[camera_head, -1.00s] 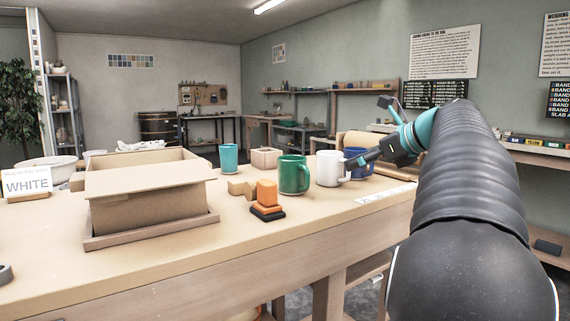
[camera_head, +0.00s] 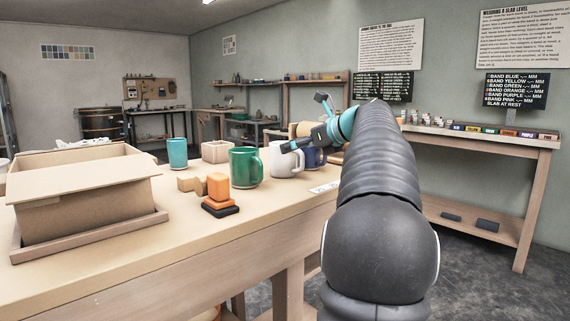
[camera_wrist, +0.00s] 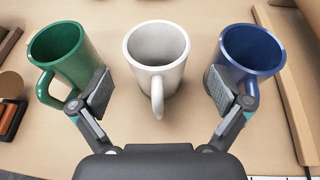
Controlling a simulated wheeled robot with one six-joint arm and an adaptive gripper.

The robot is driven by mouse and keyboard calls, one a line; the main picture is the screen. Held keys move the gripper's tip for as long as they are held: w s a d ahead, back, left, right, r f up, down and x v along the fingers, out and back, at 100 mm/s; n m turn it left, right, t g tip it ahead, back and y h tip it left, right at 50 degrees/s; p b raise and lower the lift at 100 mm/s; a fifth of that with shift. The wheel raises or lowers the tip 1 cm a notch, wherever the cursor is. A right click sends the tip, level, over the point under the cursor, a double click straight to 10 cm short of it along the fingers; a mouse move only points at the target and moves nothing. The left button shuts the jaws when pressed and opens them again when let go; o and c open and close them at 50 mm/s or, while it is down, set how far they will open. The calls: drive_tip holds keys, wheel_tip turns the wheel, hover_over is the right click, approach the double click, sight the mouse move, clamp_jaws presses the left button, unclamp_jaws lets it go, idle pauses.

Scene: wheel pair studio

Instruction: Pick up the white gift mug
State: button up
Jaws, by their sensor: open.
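The white mug (camera_wrist: 157,57) stands upright on the bench in the wrist view, its handle towards me. It also shows in the head view (camera_head: 284,162), partly covered by my gripper. My gripper (camera_wrist: 162,95) is open and empty, with one finger on each side of the white mug's handle, a little short of the mug's body. The left finger is close to the green mug (camera_wrist: 66,55), and the right finger overlaps the blue mug (camera_wrist: 250,52) in the picture; I cannot tell whether they touch.
A cardboard box (camera_head: 80,200) stands on the left of the bench (camera_head: 150,265). An orange and black stacked piece (camera_head: 219,192), a wooden block (camera_head: 193,185) and a teal cup (camera_head: 177,153) stand nearby. A wooden strip (camera_wrist: 291,85) lies right of the blue mug.

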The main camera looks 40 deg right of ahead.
drive_tip(key=x, duration=0.5)
drive_tip(key=shift+s+a+f+b, duration=0.15)
drive_tip(key=shift+s+f+b, duration=0.1)
drive_tip(key=shift+b, duration=0.1)
drive_tip(key=c, duration=1.4)
